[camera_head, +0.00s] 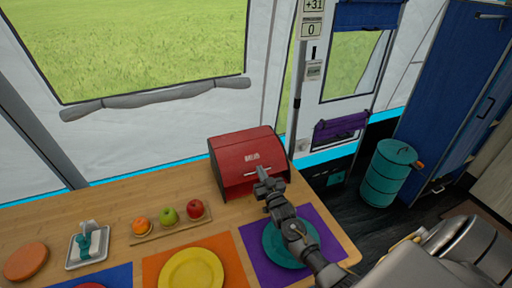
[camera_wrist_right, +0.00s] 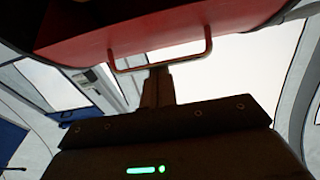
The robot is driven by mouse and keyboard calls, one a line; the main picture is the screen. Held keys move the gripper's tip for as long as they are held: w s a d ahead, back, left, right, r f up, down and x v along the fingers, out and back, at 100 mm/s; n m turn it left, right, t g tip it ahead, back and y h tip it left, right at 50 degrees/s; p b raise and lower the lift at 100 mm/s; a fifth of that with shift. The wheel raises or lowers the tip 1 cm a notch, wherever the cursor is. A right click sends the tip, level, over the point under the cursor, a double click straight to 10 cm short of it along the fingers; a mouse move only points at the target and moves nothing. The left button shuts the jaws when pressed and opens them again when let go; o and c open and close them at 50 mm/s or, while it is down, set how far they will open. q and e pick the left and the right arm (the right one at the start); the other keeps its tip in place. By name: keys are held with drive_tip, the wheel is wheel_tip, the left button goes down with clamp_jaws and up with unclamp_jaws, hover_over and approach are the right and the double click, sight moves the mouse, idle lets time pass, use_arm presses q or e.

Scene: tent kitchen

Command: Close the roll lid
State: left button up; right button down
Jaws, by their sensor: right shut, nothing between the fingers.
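A red bread box (camera_head: 243,149) with a roll lid stands at the table's back right. Its front face is red with a pale label, and a thin metal handle (camera_head: 246,174) sits low on the front. In the wrist view the red lid (camera_wrist_right: 120,32) fills the top, with the metal handle (camera_wrist_right: 207,50) below its edge. My right gripper (camera_head: 264,178) is shut and empty right in front of the box. Its fingers (camera_wrist_right: 157,84) are at the handle; I cannot tell whether they touch it. My left gripper is not in view.
The wooden table (camera_head: 110,200) holds a board with an orange, a green apple (camera_head: 168,215) and a red apple. A teal plate (camera_head: 275,250) on a purple mat lies under my right arm. A yellow plate (camera_head: 191,271) is left of it. A teal barrel (camera_head: 388,175) stands beyond.

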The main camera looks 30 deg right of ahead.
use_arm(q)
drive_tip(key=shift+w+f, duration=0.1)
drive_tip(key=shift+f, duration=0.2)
use_arm(e)
drive_tip(key=shift+s+f, duration=0.25)
drive_tip(key=shift+f, duration=0.2)
